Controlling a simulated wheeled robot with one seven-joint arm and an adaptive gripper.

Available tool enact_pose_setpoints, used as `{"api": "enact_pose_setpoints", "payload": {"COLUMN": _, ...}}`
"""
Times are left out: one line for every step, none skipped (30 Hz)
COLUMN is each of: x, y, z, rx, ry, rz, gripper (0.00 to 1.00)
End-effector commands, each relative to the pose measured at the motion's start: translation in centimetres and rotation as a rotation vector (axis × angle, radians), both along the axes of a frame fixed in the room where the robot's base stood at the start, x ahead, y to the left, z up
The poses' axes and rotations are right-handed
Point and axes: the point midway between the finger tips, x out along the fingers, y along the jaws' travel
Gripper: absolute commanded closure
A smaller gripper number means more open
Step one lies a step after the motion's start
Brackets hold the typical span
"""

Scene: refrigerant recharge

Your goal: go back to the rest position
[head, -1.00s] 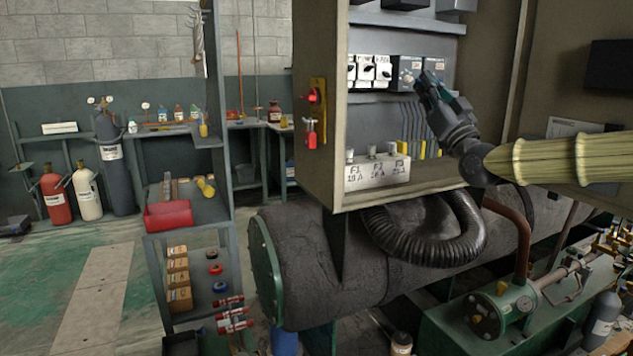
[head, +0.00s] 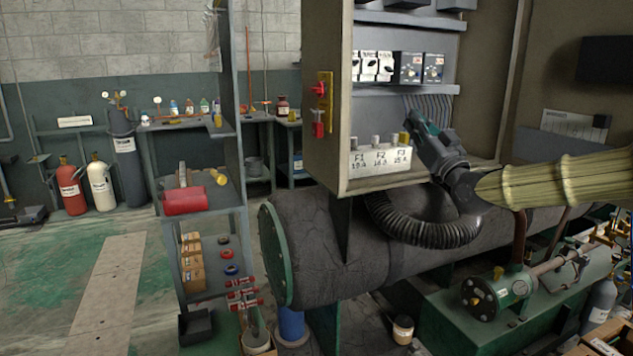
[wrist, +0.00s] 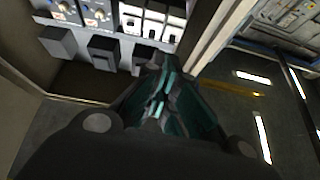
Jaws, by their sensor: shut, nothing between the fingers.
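My gripper (head: 413,116) is shut and empty. In the head view it is in front of the open electrical cabinet (head: 340,100), just right of the white fuse block (head: 380,160) and below the shelf with the dials. My arm comes in from the right edge in a ribbed, pale-yellow sleeve. In the wrist view the closed fingers (wrist: 160,100) point up the picture towards a row of white switches (wrist: 150,22) and dials (wrist: 95,15). I cannot tell whether the gripper touches anything in the cabinet.
A large dark tank (head: 330,245) and a black corrugated hose (head: 430,232) lie below the cabinet. Green machinery with a valve (head: 490,295) stands at the lower right. A shelf unit with a red toolbox (head: 185,200) is at the left.

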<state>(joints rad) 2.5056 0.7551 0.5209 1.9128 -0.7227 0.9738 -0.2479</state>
Motion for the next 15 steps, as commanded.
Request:
{"api": "enact_pose_setpoints", "payload": {"x": 0.3, "y": 0.7, "z": -1.8, "rx": -0.006, "ry": 0.030, "rz": 0.007, "gripper": 1.00}}
{"api": "enact_pose_setpoints", "payload": {"x": 0.4, "y": 1.1, "z": -2.8, "rx": -0.008, "ry": 0.050, "rz": 0.010, "gripper": 1.00}}
{"api": "enact_pose_setpoints", "payload": {"x": 0.5, "y": 1.6, "z": -4.1, "rx": -0.011, "ry": 0.074, "rz": 0.016, "gripper": 1.00}}
{"api": "enact_pose_setpoints", "payload": {"x": 0.6, "y": 2.0, "z": -5.4, "rx": -0.014, "ry": 0.097, "rz": 0.020, "gripper": 1.00}}
{"api": "enact_pose_setpoints", "payload": {"x": 0.7, "y": 2.5, "z": -6.8, "rx": -0.018, "ry": 0.124, "rz": 0.025, "gripper": 1.00}}
{"api": "enact_pose_setpoints", "payload": {"x": 0.7, "y": 3.0, "z": -8.6, "rx": -0.022, "ry": 0.157, "rz": 0.030, "gripper": 1.00}}
{"api": "enact_pose_setpoints", "payload": {"x": 0.7, "y": 3.5, "z": -10.4, "rx": -0.027, "ry": 0.188, "rz": 0.034, "gripper": 1.00}}
{"api": "enact_pose_setpoints", "payload": {"x": 0.7, "y": 4.0, "z": -12.0, "rx": -0.030, "ry": 0.219, "rz": 0.039, "gripper": 1.00}}
{"api": "enact_pose_setpoints", "payload": {"x": 0.6, "y": 4.7, "z": -14.2, "rx": -0.034, "ry": 0.261, "rz": 0.045, "gripper": 1.00}}
{"api": "enact_pose_setpoints", "payload": {"x": 0.5, "y": 5.1, "z": -16.0, "rx": -0.038, "ry": 0.293, "rz": 0.050, "gripper": 1.00}}
{"api": "enact_pose_setpoints", "payload": {"x": 0.3, "y": 5.5, "z": -17.7, "rx": -0.042, "ry": 0.324, "rz": 0.053, "gripper": 1.00}}
{"api": "enact_pose_setpoints", "payload": {"x": 0.0, "y": 6.1, "z": -19.9, "rx": -0.048, "ry": 0.367, "rz": 0.058, "gripper": 1.00}}
{"api": "enact_pose_setpoints", "payload": {"x": -0.3, "y": 6.4, "z": -21.6, "rx": -0.052, "ry": 0.398, "rz": 0.061, "gripper": 1.00}}
{"api": "enact_pose_setpoints", "payload": {"x": -0.5, "y": 6.8, "z": -23.2, "rx": -0.056, "ry": 0.428, "rz": 0.063, "gripper": 1.00}}
{"api": "enact_pose_setpoints", "payload": {"x": -1.0, "y": 7.2, "z": -25.5, "rx": -0.061, "ry": 0.471, "rz": 0.066, "gripper": 1.00}}
